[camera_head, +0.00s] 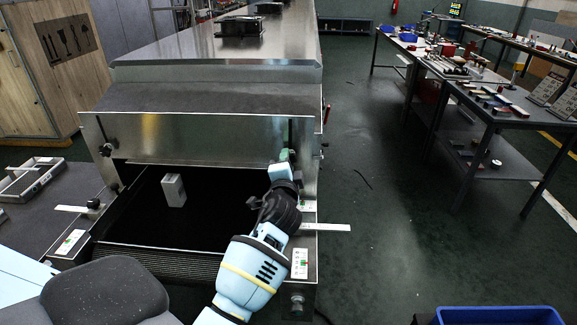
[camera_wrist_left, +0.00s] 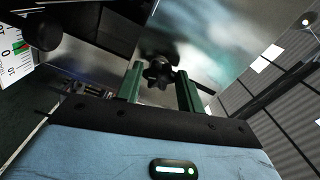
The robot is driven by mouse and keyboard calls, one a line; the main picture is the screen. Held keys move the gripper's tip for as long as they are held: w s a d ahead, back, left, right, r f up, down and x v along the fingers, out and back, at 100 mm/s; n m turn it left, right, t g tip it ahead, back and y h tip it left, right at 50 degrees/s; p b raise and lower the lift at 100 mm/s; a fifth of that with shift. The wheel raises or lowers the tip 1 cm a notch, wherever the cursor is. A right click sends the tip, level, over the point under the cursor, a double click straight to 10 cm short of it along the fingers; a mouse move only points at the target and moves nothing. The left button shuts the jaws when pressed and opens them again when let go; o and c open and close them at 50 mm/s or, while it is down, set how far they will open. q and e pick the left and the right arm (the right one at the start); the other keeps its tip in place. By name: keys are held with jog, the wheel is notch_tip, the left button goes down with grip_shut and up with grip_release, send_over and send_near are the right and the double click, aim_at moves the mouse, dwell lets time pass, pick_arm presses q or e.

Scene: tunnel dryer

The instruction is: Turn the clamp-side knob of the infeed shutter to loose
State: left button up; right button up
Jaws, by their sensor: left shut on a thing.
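The infeed shutter is a steel plate (camera_head: 200,135) across the dryer mouth, raised above a dark opening. A black star-shaped knob (camera_wrist_left: 160,74) is between the two green fingers of my left gripper (camera_wrist_left: 160,88), which is shut on it. In the head view my left gripper (camera_head: 286,157) is at the shutter's right end and hides this knob there. The other dark knob (camera_head: 106,150) is at the shutter's left end, clear of my arm. The held knob's turn position cannot be read. My right gripper is not in view.
A pale block (camera_head: 173,190) is in the dark opening. Scale plates stand at the left (camera_head: 70,242) and right (camera_head: 300,263), the right one beside my forearm. A white pointer strip (camera_head: 327,227) sticks out right. A workbench (camera_head: 500,110) is farther right; the floor between is open.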

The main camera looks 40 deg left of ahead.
pick_arm(q)
jog(key=shift+n, duration=0.7)
jog(key=o, duration=1)
jog(key=shift+c, duration=0.2)
jog(key=v, duration=0.8)
jog(key=shift+w, duration=0.1)
